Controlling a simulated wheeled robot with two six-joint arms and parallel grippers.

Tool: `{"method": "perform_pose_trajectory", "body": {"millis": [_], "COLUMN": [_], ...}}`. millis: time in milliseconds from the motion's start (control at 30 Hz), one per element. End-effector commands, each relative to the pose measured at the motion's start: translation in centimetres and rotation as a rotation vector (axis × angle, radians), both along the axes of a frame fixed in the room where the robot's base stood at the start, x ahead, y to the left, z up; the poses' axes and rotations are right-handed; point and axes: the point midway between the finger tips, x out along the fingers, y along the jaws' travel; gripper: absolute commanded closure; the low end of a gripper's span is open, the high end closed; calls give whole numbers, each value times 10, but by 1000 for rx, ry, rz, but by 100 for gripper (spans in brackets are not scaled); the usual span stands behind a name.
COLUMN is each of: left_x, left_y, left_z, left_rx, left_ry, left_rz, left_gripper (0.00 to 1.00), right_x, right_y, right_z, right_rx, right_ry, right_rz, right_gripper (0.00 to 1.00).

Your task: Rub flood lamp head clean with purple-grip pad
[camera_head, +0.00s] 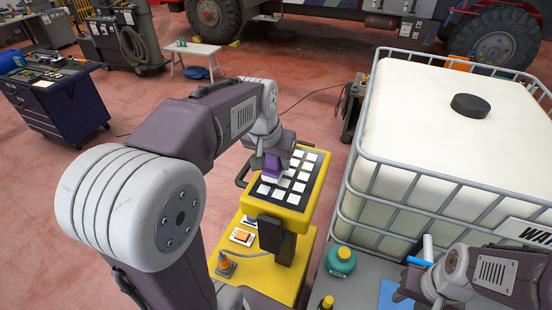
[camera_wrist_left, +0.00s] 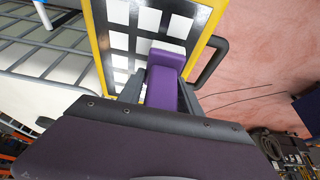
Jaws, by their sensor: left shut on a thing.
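The flood lamp head (camera_head: 316,176) is a yellow-framed dark panel with rows of white squares, tilted on a yellow stand. It also shows in the left wrist view (camera_wrist_left: 118,43). My left gripper (camera_head: 274,156) is over the panel's left part, shut on the purple-grip pad (camera_head: 271,173). In the left wrist view the pad's purple grip (camera_wrist_left: 161,88) sits between the grey fingers, with its paler end against the panel's squares. I cannot tell whether it touches the panel. My right gripper (camera_head: 432,275) is low at the right, apart from the lamp; its fingers are unclear.
A caged white tank (camera_head: 440,130) with a black cap stands right of the lamp. A dark handle (camera_wrist_left: 212,62) sticks out beside the panel.

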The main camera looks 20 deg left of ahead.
Motion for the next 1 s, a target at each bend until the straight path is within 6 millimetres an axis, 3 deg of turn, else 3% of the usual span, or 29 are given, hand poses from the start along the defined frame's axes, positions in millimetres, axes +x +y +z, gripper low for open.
{"method": "perform_pose_trajectory", "body": {"millis": [1000], "left_x": [0], "left_y": [0], "left_z": [-14], "left_rx": [0], "left_ry": [-1], "left_rz": [0], "left_gripper": [100], "right_x": [0], "right_y": [0], "right_z": [-12], "right_rx": [0], "right_ry": [0], "right_rz": [0], "right_gripper": [64]}}
